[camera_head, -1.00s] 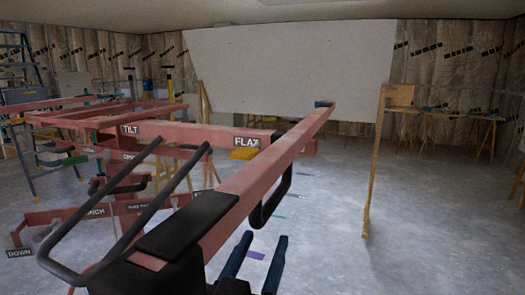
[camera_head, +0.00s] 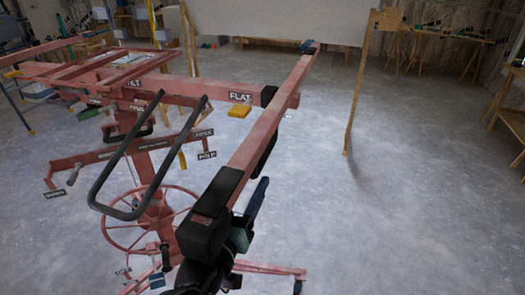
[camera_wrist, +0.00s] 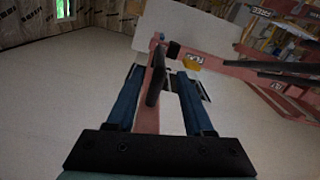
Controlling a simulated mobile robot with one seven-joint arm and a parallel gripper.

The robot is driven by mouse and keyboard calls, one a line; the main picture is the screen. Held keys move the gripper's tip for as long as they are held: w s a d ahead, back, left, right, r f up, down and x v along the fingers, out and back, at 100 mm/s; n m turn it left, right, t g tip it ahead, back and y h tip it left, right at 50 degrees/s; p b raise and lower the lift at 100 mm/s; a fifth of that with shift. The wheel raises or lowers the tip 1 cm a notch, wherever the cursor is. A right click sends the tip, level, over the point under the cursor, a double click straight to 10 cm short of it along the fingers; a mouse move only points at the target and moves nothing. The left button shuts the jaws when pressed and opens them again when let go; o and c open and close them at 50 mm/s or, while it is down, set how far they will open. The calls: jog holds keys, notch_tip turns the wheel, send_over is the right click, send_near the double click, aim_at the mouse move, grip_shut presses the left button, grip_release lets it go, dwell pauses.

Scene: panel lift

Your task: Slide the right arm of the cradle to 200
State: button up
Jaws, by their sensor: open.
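The right arm of the cradle (camera_head: 262,130) is a long pink bar running from the near middle to the upper right in the head view. It has a black cap near its close end and a dark blue tip at its far end. A black handle (camera_head: 266,153) hangs under it. My gripper (camera_head: 260,190) has blue fingers, partly hidden behind the bar's near end. In the wrist view my gripper (camera_wrist: 159,72) is open, with the pink bar (camera_wrist: 149,60) and the black handle (camera_wrist: 156,80) showing between the fingers. I cannot tell whether they touch. No number 200 is readable.
A pink crossbar (camera_head: 205,88) labelled FLAT joins the arm, with a yellow block (camera_head: 240,111) below it. A black tube loop (camera_head: 118,168) and a pink hand wheel (camera_head: 115,224) stand left. A pale panel (camera_head: 285,20) leans behind.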

aim_at(263, 159)
jog(key=p+x, duration=0.2)
jog(key=x, duration=0.6)
jog(key=shift+w+d+p, duration=0.1)
jog(key=shift+w+p, duration=0.2)
grip_shut()
dwell(1.1)
